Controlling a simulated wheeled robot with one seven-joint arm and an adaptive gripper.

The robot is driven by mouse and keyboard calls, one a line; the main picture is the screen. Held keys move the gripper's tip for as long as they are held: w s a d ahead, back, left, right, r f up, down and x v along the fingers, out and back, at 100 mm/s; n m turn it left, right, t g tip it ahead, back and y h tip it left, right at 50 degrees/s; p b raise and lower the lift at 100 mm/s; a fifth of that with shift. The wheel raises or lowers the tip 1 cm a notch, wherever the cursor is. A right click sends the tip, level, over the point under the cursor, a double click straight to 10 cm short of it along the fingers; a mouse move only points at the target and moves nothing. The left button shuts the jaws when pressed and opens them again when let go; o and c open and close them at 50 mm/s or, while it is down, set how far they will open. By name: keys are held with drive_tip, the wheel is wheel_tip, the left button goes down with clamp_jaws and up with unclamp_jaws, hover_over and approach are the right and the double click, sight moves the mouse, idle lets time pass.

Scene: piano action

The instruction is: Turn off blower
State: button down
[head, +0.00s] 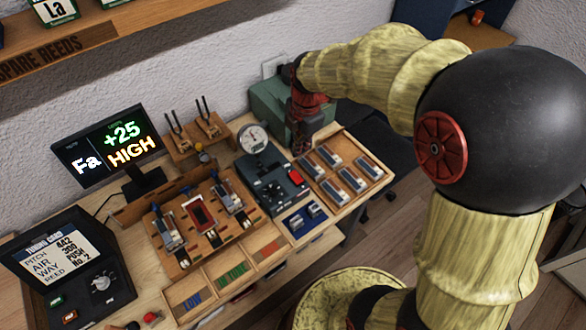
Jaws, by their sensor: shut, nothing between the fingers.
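A dark control box (265,190) with knobs and a round white gauge (252,138) stands right of the middle of the bench. A bright red switch (296,177) sits at its right side; its on or off position is too small to tell. A green box (265,100) stands behind against the wall, partly hidden by my arm. I cannot tell which of these is the blower. My gripper (300,146) is shut and empty, pointing down in front of the green box, behind the red switch and apart from it. Its fingertips are hard to make out.
A wooden tray of metal reed parts (378,172) lies close to the right of the control box. A wooden jig (183,262) and a monitor reading "Fa +25 HIGH" (108,146) stand left. A tuning card screen (55,255) is at the front left.

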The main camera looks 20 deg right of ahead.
sight(297, 178)
drive_tip(key=f+b, duration=0.1)
drive_tip(key=f, duration=0.3)
drive_tip(key=w+f, duration=0.1)
drive_tip(key=f, duration=0.3)
drive_tip(key=f+b, duration=0.1)
drive_tip(key=f, duration=0.4)
drive_tip(key=shift+w+a+b, duration=0.25)
drive_tip(key=shift+b, duration=0.1)
drive_tip(key=shift+w+f, duration=0.1)
drive_tip(key=shift+f, duration=0.35)
drive_tip(key=shift+w+f, duration=0.15)
drive_tip(key=shift+f, duration=0.2)
drive_tip(key=shift+s+d, duration=0.2)
drive_tip(key=shift+s, duration=0.65)
drive_tip(key=shift+r, duration=0.1)
